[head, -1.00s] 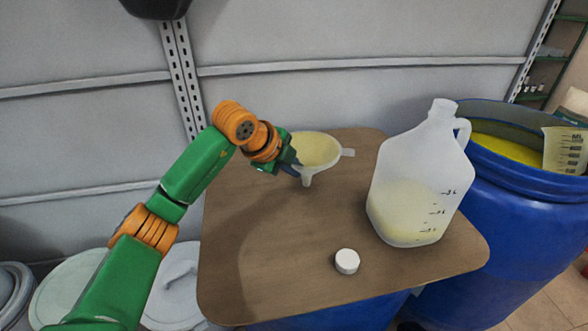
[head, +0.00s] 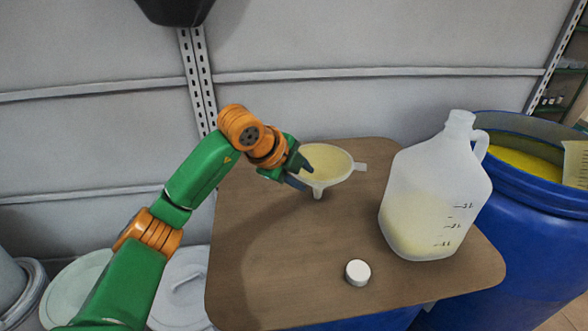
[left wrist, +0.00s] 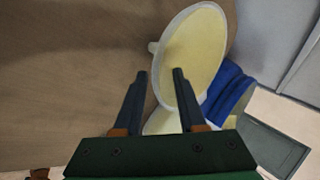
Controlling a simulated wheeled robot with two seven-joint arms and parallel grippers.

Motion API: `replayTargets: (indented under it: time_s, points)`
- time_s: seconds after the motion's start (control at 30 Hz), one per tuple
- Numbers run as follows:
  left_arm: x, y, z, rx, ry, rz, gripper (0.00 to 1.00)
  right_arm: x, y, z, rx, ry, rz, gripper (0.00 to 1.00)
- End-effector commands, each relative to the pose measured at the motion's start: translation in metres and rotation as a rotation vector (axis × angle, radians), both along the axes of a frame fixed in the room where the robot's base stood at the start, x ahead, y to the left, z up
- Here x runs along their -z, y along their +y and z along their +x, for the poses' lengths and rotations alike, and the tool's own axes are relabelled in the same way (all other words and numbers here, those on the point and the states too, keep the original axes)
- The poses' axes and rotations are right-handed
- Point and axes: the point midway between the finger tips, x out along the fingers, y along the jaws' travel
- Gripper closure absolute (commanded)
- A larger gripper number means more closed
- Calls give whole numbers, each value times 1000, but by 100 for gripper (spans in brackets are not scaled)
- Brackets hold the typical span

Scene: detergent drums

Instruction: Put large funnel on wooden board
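The large funnel (head: 330,162) is off-white with a pale yellow inside and a side tab. It is above the back middle of the wooden board (head: 260,255), mouth up, with its spout at or very near the surface; I cannot tell if it touches. My left gripper (head: 304,178) is at the funnel's left side with its fingers apart. One finger is over the inside of the mouth and the other is outside the wall. In the left wrist view the funnel (left wrist: 200,50) shows ahead of the parted fingers (left wrist: 159,73). My right gripper is not in view.
A translucent jug (head: 430,205) of pale liquid stands on the board's right side. A white cap (head: 358,272) lies near the front. A blue drum (head: 535,240) with yellow contents stands right of the board. The board's left and front-left are clear.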

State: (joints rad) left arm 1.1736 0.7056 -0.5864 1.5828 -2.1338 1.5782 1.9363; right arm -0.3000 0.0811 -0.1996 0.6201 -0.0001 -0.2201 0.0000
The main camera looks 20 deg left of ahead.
Motion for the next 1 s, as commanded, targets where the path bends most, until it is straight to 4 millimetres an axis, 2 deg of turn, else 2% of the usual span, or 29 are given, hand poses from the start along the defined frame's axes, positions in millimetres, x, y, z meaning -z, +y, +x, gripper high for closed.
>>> replayTargets:
  time_s: [0.2,0.33,0.5,1.0]
  points:
    - [-47,12,-37,-1,-7,2,60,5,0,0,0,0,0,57]
    - [-66,16,-52,0,-3,1,60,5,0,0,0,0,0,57]
    - [-73,18,-59,0,1,2,60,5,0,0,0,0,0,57]
    - [-73,18,-59,0,1,2,60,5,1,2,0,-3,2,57]
